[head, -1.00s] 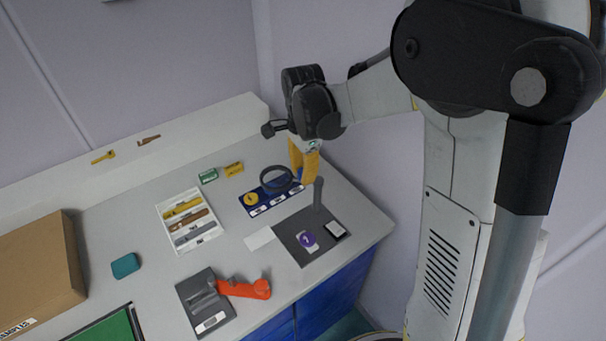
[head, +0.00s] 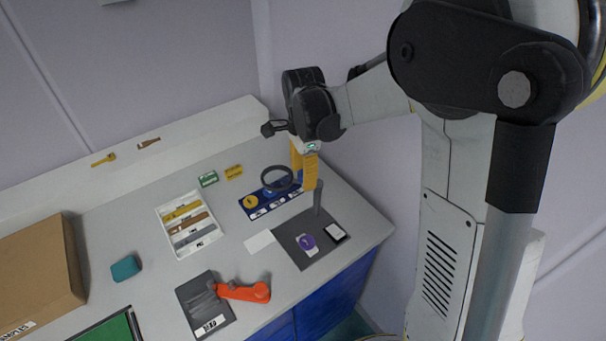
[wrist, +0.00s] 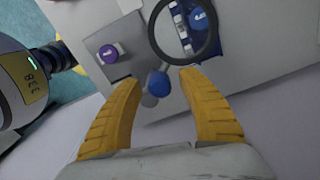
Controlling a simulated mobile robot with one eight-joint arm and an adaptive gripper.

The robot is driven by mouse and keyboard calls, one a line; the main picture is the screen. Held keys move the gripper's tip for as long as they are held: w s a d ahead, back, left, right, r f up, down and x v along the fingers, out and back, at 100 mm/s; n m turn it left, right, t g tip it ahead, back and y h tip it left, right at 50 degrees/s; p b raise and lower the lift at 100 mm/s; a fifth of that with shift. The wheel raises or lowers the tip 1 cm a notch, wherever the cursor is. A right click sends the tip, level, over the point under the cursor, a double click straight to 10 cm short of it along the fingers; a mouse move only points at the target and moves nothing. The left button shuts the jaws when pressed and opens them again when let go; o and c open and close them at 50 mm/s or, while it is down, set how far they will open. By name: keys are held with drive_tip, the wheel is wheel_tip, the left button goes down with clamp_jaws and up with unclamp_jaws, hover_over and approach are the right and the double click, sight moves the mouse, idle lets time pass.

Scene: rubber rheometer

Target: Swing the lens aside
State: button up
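The lens, a dark round ring (head: 277,178), hangs over a blue tray (head: 262,210) in the head view. In the wrist view the lens ring (wrist: 153,25) is at top centre, with a round blue knob (wrist: 159,84) at its near side. A grey post (head: 318,197) stands on a dark grey plate (head: 290,244). My gripper (head: 309,184) points down beside the lens. In the wrist view my gripper (wrist: 160,80) is open, its yellow fingertips on either side of the blue knob with gaps visible. Whether the knob lies at fingertip depth is unclear.
A purple piece (head: 307,241) lies on the grey plate. A white tray (head: 209,243) of tools, an orange-handled device (head: 243,291), a teal block (head: 125,268) and a cardboard box (head: 40,270) are further left. Green and yellow small boxes sit behind the blue tray.

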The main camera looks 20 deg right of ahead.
wheel_tip(320, 180, up, 12)
idle(0.6)
drive_tip(key=s+f+n+t+b, duration=0.2)
drive_tip(key=s+n+t, duration=0.5)
drive_tip(key=s+n, duration=1)
drive_tip(key=shift+s+d+f, duration=0.45)
drive_tip(key=shift+f, duration=0.1)
